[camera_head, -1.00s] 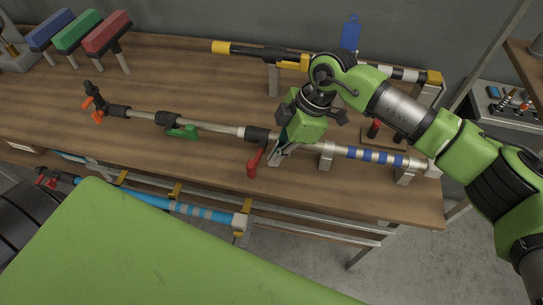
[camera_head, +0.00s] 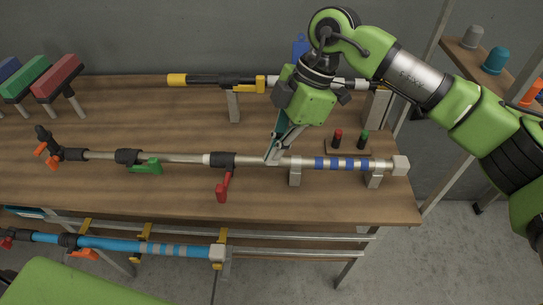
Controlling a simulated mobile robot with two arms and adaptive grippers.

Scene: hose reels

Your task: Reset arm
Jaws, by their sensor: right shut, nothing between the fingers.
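My right arm comes in from the right. Its green and black gripper (camera_head: 273,152) points down at the workbench, with its slim fingers together and empty. The fingertips overlap the silver pole (camera_head: 190,158) in the picture, between the red lever (camera_head: 223,187) and the blue bands (camera_head: 345,164). I cannot tell whether they touch the pole. The pole lies on small stands, with a green lever (camera_head: 147,167) and an orange-handled black end (camera_head: 47,147) at left. My left gripper is not in view.
A black and yellow pole (camera_head: 215,81) lies behind, partly hidden by my gripper. A blue pole (camera_head: 150,246) hangs along the bench front. Red and green buttons (camera_head: 350,142) stand close to my gripper's right. Brush-like blocks (camera_head: 57,77) stand at back left. A shelf (camera_head: 475,60) is at right.

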